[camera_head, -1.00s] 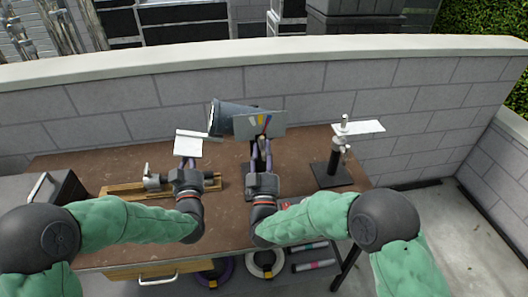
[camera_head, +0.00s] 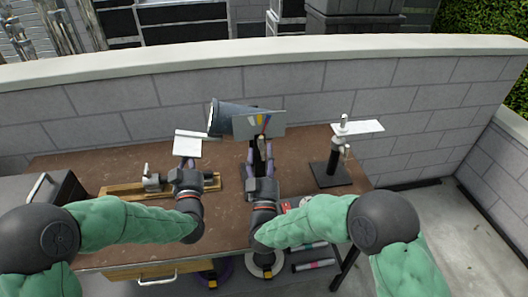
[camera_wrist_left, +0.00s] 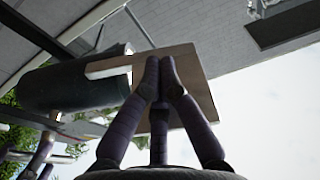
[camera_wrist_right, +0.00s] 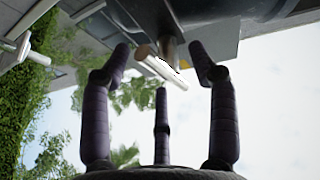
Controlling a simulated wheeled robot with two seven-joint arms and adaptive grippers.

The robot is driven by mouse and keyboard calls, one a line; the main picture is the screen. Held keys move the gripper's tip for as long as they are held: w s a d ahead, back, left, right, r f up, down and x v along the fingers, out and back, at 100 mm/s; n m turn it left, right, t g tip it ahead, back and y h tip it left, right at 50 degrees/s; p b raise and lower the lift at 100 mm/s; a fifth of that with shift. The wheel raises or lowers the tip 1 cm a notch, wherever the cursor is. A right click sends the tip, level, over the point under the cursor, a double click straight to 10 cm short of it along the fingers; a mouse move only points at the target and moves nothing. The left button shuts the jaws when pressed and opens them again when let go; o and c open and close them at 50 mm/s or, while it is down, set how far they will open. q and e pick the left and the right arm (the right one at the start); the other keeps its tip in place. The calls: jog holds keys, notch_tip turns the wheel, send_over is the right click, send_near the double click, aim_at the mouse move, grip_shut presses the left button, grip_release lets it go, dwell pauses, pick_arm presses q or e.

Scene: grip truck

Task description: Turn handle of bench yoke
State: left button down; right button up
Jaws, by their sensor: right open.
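The bench yoke looks like the middle stand, with a grey plate (camera_head: 275,119) bearing coloured stickers and a short handle (camera_head: 261,146) below it. In the right wrist view the pale rod-like handle (camera_wrist_right: 163,68) shows between and beyond the fingertips. My right gripper (camera_head: 261,160) is open, its fingers spread on both sides of the handle with visible gaps. My left gripper (camera_head: 187,163) has its fingertips drawn together at a white plate (camera_head: 188,146). The left wrist view shows the tips (camera_wrist_left: 158,62) overlapping that plate (camera_wrist_left: 196,82); contact is unclear.
A dark cylinder (camera_head: 228,117) lies behind the middle plate. A similar stand (camera_head: 333,168) with a white top plate is on the right of the brown bench (camera_head: 100,163). A wooden rail (camera_head: 125,191) lies at left. A grey block wall (camera_head: 330,105) runs behind.

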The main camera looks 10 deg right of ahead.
jog(key=v, duration=1)
jog(key=shift+s+f, duration=0.15)
jog(key=shift+s, duration=0.1)
jog(key=shift+f, duration=0.1)
pick_arm(q)
jog(key=s+f+b, duration=0.4)
jog(key=s+b, duration=0.1)
jog(key=s, duration=0.8)
jog(key=shift+b, duration=0.3)
pick_arm(e)
jog(key=shift+f, duration=2.7)
pick_arm(q)
jog(key=shift+s, duration=0.1)
pick_arm(e)
jog(key=shift+f, duration=0.1)
